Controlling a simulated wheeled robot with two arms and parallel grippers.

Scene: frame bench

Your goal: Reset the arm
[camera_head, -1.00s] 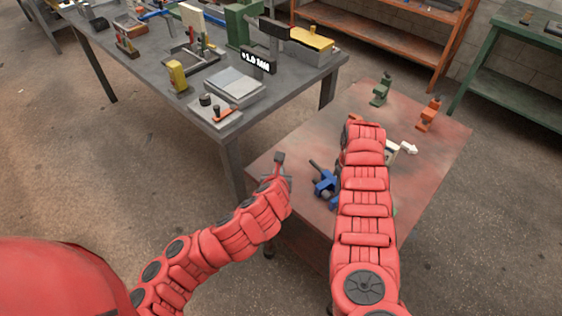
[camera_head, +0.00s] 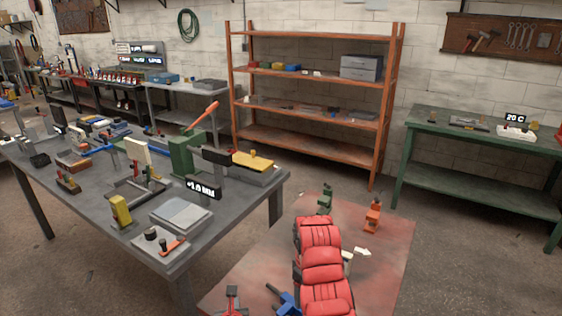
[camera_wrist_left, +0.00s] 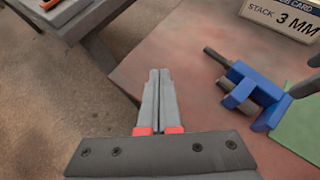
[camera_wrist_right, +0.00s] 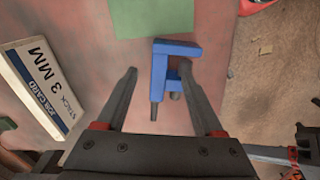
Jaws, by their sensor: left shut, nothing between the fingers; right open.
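My left gripper (camera_wrist_left: 158,75) is shut and empty above the red table (camera_head: 388,232), near its left edge. It also shows at the bottom of the head view (camera_head: 232,292). My right gripper (camera_wrist_right: 158,70) is open, its fingers either side of the lower part of a blue clamp (camera_wrist_right: 160,62) in the right wrist view. I cannot tell whether they touch it. In the head view my right arm (camera_head: 320,255) hides this gripper and partly covers the clamp (camera_head: 283,300).
A green mat (camera_wrist_right: 138,18) and a job card (camera_wrist_right: 42,85) reading "STACK 3 MM" lie by the clamp. A green clamp (camera_head: 325,199) and an orange clamp (camera_head: 372,215) stand at the red table's far side. A cluttered grey bench (camera_head: 95,200) stands left; orange shelving (camera_head: 310,140) stands behind.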

